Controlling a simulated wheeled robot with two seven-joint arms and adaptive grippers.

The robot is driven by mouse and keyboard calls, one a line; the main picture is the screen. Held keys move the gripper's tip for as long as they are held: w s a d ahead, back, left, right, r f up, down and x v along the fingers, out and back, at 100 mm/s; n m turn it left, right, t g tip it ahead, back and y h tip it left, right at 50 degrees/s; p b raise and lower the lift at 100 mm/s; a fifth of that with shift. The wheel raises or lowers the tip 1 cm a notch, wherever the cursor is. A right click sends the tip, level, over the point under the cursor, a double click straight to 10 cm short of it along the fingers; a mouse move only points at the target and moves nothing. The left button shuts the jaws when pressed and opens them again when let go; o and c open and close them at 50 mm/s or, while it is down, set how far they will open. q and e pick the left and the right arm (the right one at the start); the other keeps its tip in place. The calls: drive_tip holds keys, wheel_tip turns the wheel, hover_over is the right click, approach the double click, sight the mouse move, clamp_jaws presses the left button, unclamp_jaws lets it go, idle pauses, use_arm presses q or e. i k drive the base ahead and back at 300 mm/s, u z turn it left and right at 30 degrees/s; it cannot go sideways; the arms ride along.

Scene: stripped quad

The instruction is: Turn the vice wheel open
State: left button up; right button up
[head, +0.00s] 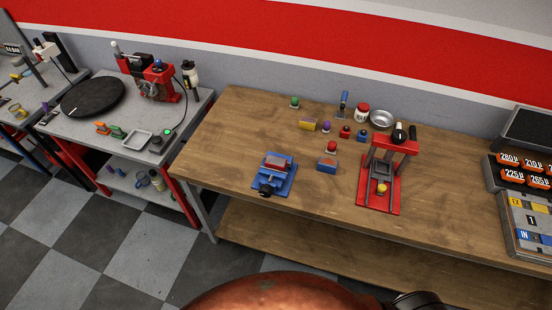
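The blue vice (286,187) sits on the left part of the wooden workbench (225,130), close to its front edge. A grey and red block shows at its top, between or on the jaws; I cannot tell which. The small dark vice wheel (265,190) is on the vice's front side, facing the bench's front edge. How far the jaws are apart is too small to tell. Neither of my grippers is in view, and nothing touches the vice or its wheel.
A red press (379,196) stands right of the vice, with a blue and red box (327,166) between them. A grey bench (188,112) is at left. Bench top around the vice is clear.

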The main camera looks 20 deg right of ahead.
sight(266, 191)
drive_tip(key=z, duration=0.3)
drive_tip(key=i, duration=0.65)
drive_tip(key=z, duration=0.6)
